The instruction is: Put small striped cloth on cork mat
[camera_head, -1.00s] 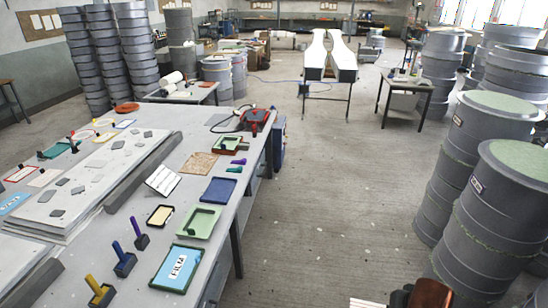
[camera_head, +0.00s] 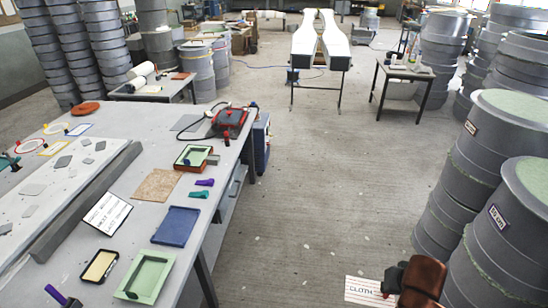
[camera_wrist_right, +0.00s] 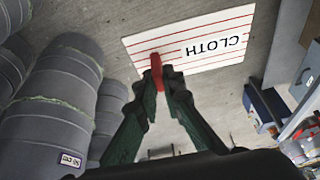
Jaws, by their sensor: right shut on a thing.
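The small striped cloth (camera_head: 367,290) is a white sheet with red stripes and the word CLOTH. It hangs over the floor at the bottom right of the head view and also shows in the right wrist view (camera_wrist_right: 215,42). My right gripper (camera_head: 389,285) is shut on it by a red piece at its near edge; its fingertips meet there in the right wrist view (camera_wrist_right: 157,75). The cork mat (camera_head: 158,185) is a flat brown sheet on the long grey table, well left of and beyond the gripper. Its top is bare. My left gripper is out of view.
Around the mat on the table (camera_head: 140,230) are a blue tray (camera_head: 177,225), a lettered white card (camera_head: 107,213), a green-lined tray (camera_head: 192,157) and purple and teal clips (camera_head: 202,188). Grey drums (camera_head: 510,220) stand close on the right. The floor between is clear.

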